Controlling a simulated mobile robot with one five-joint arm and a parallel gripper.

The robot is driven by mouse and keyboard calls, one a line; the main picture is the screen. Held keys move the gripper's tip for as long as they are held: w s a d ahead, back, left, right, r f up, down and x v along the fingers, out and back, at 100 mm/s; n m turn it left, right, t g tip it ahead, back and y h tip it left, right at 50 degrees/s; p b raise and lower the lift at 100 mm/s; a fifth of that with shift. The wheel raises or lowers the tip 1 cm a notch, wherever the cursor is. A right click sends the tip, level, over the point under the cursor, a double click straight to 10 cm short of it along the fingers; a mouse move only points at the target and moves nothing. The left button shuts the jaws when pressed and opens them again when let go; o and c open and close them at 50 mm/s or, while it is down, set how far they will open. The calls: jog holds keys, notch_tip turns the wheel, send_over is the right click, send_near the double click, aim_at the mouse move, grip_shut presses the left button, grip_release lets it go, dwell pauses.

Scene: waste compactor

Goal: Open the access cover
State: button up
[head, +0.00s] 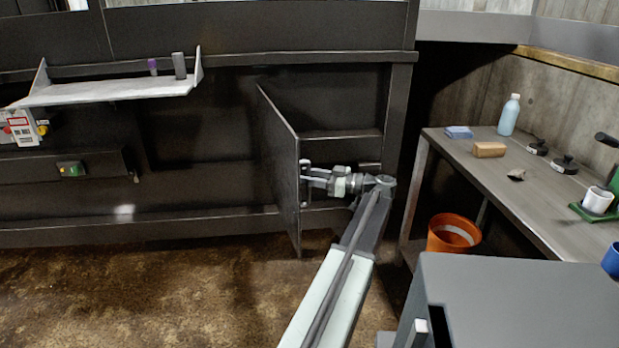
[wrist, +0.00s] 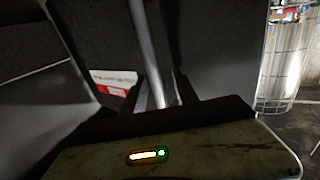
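The access cover (head: 281,165) is a dark flat panel that stands swung out from the dark machine wall in the head view. Its inner frame and opening show behind it. A pale bar handle (wrist: 146,45) on the cover runs down the wrist view. My gripper (head: 306,175) is at the cover's right face, beside the handle. In the wrist view, my gripper's dark fingers (wrist: 161,75) stand on either side of the bar, with a gap to the right finger. The fingertip contact is partly hidden.
A workbench (head: 455,150) with a bottle and small items stands at the right. An orange bucket (head: 452,236) is below it, and a grey cabinet (head: 520,300) is in front. A shelf (head: 110,92) juts out at the left. The brown floor left of the cover is clear.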

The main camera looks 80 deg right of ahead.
jog(key=s+a, duration=0.1)
jog(key=s, duration=0.6)
jog(key=shift+s, duration=0.35)
